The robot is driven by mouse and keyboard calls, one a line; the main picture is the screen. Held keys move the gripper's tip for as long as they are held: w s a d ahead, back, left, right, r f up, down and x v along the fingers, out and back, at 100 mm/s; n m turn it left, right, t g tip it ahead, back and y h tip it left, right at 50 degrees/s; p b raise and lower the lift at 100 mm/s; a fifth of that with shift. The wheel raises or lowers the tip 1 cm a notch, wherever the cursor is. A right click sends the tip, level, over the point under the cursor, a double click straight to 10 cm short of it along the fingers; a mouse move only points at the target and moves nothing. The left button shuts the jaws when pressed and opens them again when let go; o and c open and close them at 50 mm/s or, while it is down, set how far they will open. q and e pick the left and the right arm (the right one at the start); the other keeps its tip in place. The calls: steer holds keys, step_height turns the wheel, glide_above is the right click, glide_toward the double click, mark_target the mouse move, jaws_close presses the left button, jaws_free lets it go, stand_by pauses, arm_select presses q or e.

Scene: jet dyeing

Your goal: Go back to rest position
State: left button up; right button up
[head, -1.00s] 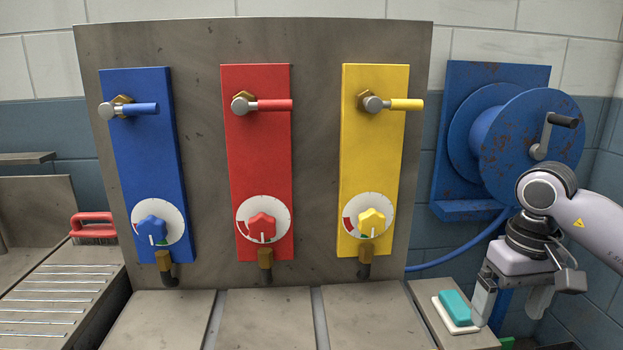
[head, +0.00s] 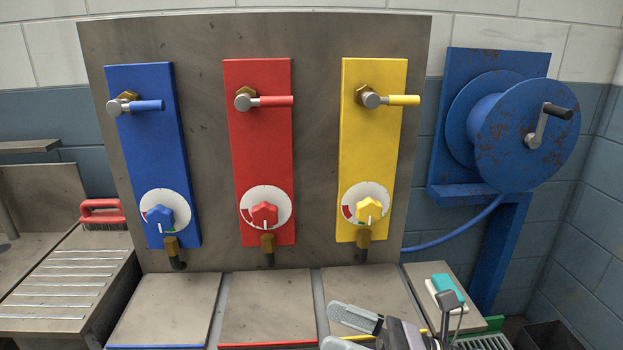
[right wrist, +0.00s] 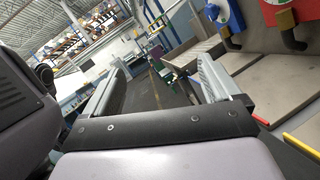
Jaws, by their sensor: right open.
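My right gripper (head: 328,328) is at the bottom of the head view, pointing left, low in front of the grey worktops below the red and yellow panels. It is open, and nothing shows between its fingers. In the right wrist view, its two fingers (right wrist: 160,78) stand wide apart with only the room behind them. My left gripper is in neither view.
Blue (head: 150,150), red (head: 259,150) and yellow (head: 372,150) valve panels stand on a metal backboard. A blue hose reel (head: 515,140) is at right. A red-handled brush (head: 102,207) sits at left.

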steer(key=d+f+m+t+h+p, duration=0.1)
steer(key=d+f+m+t+h, duration=0.5)
steer(key=m, duration=0.9)
steer(key=d+f+m+t+h+p, duration=0.1)
steer(key=d+f+m+t+h, duration=0.45)
steer(key=m, duration=1.05)
steer(key=s+d+f+m+g+h, duration=0.2)
steer(key=s+f+m+g+h, duration=0.1)
steer(key=s+f+m, duration=0.3)
steer(key=s+d+f+m+g+h+p, duration=0.1)
steer(key=s+d+f+m+g+h, duration=0.1)
steer(key=s+f+m, duration=0.4)
steer(key=shift+f+m+g+h, duration=0.55)
steer(key=shift+f+m+h, duration=0.05)
steer(key=shift+h, duration=0.35)
steer(key=shift+s+d, duration=0.1)
